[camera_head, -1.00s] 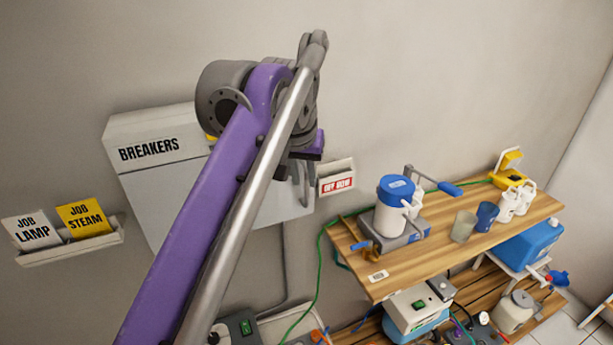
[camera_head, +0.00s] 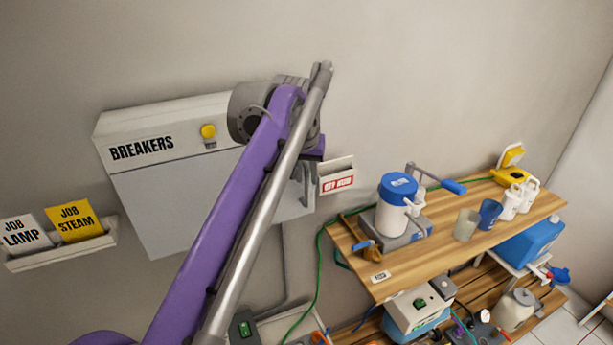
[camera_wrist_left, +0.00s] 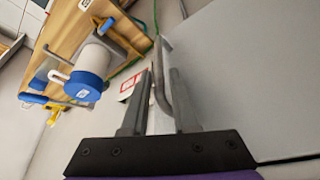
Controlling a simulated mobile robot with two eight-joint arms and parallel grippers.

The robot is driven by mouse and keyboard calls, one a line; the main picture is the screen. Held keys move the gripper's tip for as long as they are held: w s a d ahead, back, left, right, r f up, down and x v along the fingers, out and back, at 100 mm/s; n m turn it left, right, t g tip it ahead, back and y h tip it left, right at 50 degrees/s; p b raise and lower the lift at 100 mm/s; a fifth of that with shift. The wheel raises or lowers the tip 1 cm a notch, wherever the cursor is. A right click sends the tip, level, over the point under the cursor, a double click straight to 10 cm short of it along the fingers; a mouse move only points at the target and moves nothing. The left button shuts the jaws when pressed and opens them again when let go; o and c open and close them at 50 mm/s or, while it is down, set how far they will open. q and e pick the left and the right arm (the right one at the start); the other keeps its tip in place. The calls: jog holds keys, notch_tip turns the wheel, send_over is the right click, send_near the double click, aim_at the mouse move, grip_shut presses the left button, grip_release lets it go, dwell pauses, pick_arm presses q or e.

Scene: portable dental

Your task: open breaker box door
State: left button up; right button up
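The grey breaker box (camera_head: 118,128) hangs on the wall in the head view, with "BREAKERS" on its upper band. Its flat front door (camera_head: 165,205) looks shut, and my left arm covers part of it. A grey bar handle (camera_head: 307,185) stands at the door's right side. My left gripper (camera_head: 312,160) is at the handle, partly hidden by its own arm. In the left wrist view, the fingers of my left gripper (camera_wrist_left: 161,75) are apart, with the handle (camera_wrist_left: 159,85) between them. Contact is unclear. My right gripper is not in view.
A yellow knob (camera_head: 208,131) is on the box's upper band. A small wall holder with a red-lettered card (camera_head: 338,183) sits close right of the handle. A card tray (camera_head: 60,254) is at left. A wooden shelf (camera_head: 400,270) with a blue-lidded jug (camera_head: 393,205) stands at right.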

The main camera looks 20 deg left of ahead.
pick_arm(q)
jog(key=shift+f, duration=0.1)
grip_shut()
dwell(1.4)
